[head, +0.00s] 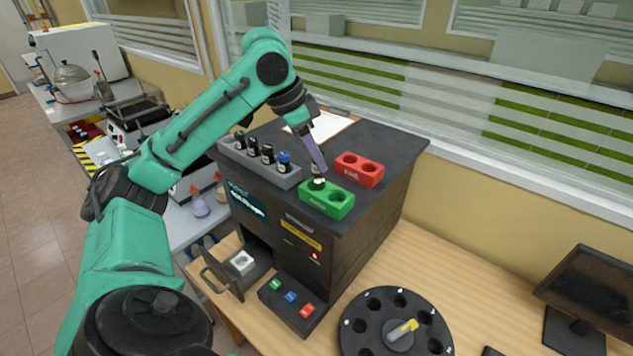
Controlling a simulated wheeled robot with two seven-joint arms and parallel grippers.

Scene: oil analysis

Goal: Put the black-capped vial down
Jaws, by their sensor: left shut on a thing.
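My left gripper (318,172) reaches down over the top of the dark analyser box, at the green holder (327,203). It is shut on a small vial (317,184), of which only a little shows. The vial is at the left hole of the green holder; I cannot tell how deep it sits in it. The right hole of the green holder looks empty. A grey rack (258,168) to the left holds several vials, with black caps and one blue cap. My right gripper is not in view.
A red two-hole holder (359,170) stands behind the green one and looks empty. A clipboard (325,127) lies at the back of the box. Below are an open drawer door (222,276), a button panel (292,298) and a round black carousel (372,341). A monitor (590,290) stands right.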

